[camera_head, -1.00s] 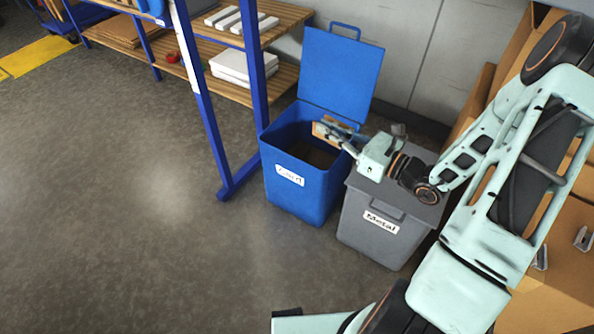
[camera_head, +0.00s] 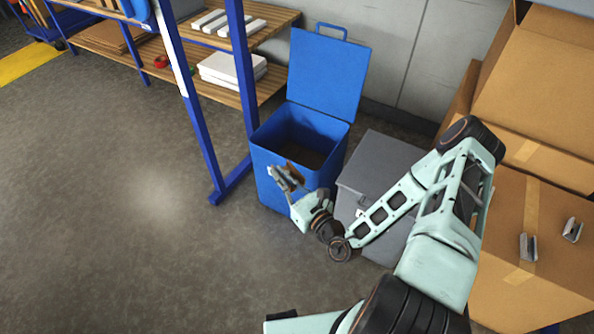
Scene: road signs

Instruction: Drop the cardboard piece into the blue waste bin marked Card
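The blue waste bin (camera_head: 352,141) stands on the floor with its lid (camera_head: 327,75) swung up and open. Its front label is mostly hidden behind my gripper; only a white edge shows. My gripper (camera_head: 286,175) is in front of the bin's front wall, near rim height in the picture. A small brown piece (camera_head: 294,171), which looks like the cardboard piece, shows between its fingers, seen nearly edge-on. The fingers appear shut on it. The piece appears outside the bin opening. The inside of the bin is dark brown, and its contents are unclear.
A grey lidded bin (camera_head: 380,165) stands right of the blue bin, partly behind my arm. Cardboard boxes (camera_head: 545,90) are stacked at right, with metal brackets (camera_head: 528,247) on one. A blue-framed shelf (camera_head: 205,130) stands left. The floor at left is clear.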

